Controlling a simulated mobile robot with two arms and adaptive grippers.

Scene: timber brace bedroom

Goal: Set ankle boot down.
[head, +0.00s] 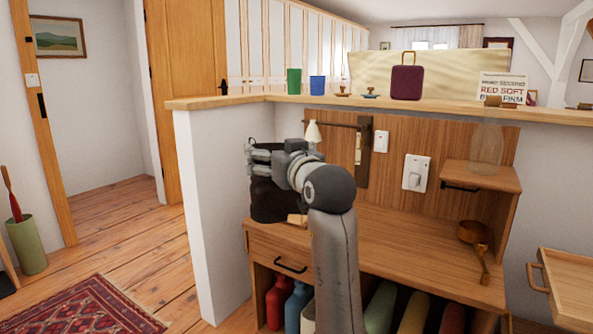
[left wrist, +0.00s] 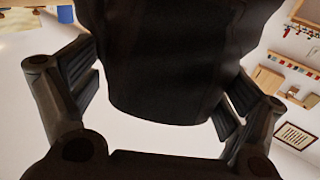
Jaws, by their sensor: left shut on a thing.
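The ankle boot (head: 273,199) is black and upright at the left end of the wooden desk (head: 400,238), beside the white half wall. My left gripper (head: 263,158) is shut on its upper part, with the fingers pointing left. In the left wrist view the boot (left wrist: 170,65) fills the middle as a dark shape between the two fingers. The boot's lower end is at or just above the desk top; I cannot tell whether it touches. My arm hides part of the boot's right side. My right gripper is in neither view.
A small light wooden piece (head: 297,219) lies beside the boot. A copper ladle (head: 474,236) is at the desk's right end, below a small shelf (head: 481,176) with a glass vase (head: 485,150). The middle-right desk top is clear. A ledge (head: 440,102) with several objects runs above.

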